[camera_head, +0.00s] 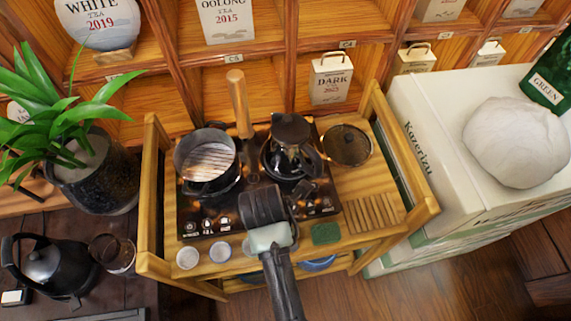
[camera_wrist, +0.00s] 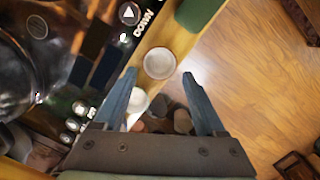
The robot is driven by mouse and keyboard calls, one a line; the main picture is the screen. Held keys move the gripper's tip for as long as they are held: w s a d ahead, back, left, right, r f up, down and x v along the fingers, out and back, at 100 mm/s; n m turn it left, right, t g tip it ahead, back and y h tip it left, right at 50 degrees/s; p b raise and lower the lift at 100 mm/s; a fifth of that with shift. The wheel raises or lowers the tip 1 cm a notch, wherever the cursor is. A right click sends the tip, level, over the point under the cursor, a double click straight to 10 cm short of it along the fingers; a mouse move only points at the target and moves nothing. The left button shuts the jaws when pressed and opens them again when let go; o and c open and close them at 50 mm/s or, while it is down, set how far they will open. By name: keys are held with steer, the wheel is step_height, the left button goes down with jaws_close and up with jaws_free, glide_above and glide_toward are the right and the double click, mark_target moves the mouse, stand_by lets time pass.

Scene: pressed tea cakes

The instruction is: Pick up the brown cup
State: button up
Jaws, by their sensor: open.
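My gripper (camera_wrist: 158,75) is open and empty, its two blue fingers spread in the wrist view. In the head view the dark gripper (camera_head: 262,205) hangs over the front of the wooden stand. Small brown rounded objects (camera_wrist: 182,120) show low between the fingers; they look like cups, but are partly hidden and I cannot tell which is the brown cup. A white cup with a reddish rim (camera_wrist: 159,63) shows near the fingertips; a second pale cup (camera_wrist: 138,100) is partly behind the left finger. Both pale cups stand at the stand's front left, the nearer at the far left (camera_head: 188,258).
A black stove (camera_head: 322,198) carries a pot (camera_head: 205,160) and a dark kettle (camera_head: 290,150). A green sponge (camera_head: 326,233) lies right of the gripper. The stand's raised wooden sides (camera_head: 152,200) bound it. Floor (camera_head: 440,270) is clear at the front right.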

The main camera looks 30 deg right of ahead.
steer(key=shift+w+d+f, duration=0.1)
steer(key=shift+d+f, duration=0.1)
steer(key=shift+f, duration=1.15)
steer(key=shift+d+f, duration=0.15)
steer(key=shift+f, duration=1.2)
steer(key=c, duration=1)
